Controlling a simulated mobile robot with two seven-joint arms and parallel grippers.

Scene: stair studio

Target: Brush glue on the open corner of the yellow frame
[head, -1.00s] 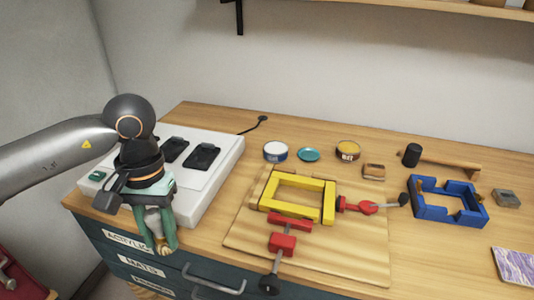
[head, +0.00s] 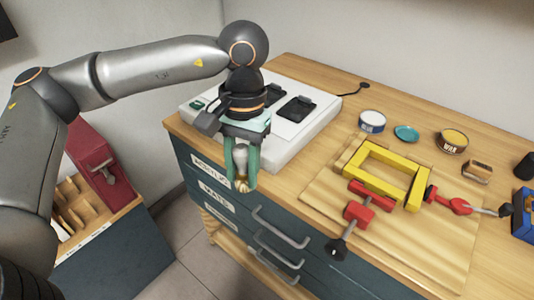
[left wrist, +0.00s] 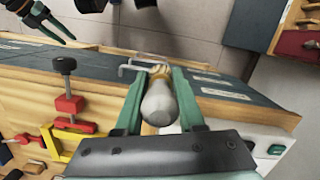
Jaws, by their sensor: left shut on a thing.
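My left gripper (head: 243,182) is shut on a brush with a pale rounded handle (left wrist: 160,104) and a tan end (head: 242,186). The tan end points down in the head view, in front of the cabinet's drawers and apart from the frame. The yellow frame (head: 362,176) lies on a wooden board at the right. Red clamps (head: 366,198) sit on its near and right sides. Part of the frame (left wrist: 62,148) shows in the left wrist view. I cannot make out which corner is open. My right gripper (left wrist: 62,36) shows only in the left wrist view, its jaw opening unclear.
A white box (head: 325,110) with black pads stands behind my left gripper. An open tin (head: 453,138), a white-and-blue tin (head: 372,122) and a teal dish (head: 406,133) stand behind the frame. Drawer handles (head: 278,232) stick out below the bench edge.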

